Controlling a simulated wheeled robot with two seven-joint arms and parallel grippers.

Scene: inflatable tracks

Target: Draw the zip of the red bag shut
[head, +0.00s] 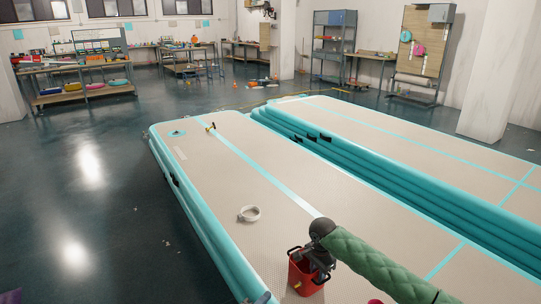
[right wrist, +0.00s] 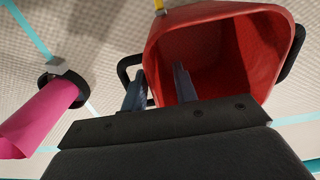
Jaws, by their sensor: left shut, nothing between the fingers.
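The red bag (head: 302,284) stands on the beige track at the bottom centre of the head view. It also shows in the right wrist view (right wrist: 205,20), its wide mouth open and its dark inside visible. It has black side handles. A small yellow piece (right wrist: 160,6) shows at its edge; I cannot tell whether it is the zip pull. My right gripper (right wrist: 159,90) is at the bag's mouth, its two fingers apart with part of the red wall between them. I cannot tell whether they touch it. My left gripper is not clearly visible.
A pink cylinder with a black ring (right wrist: 42,118) is near the bag. A small yellow-and-black object (head: 211,128) lies at the far end. A second, stacked track (head: 400,150) runs alongside on the right.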

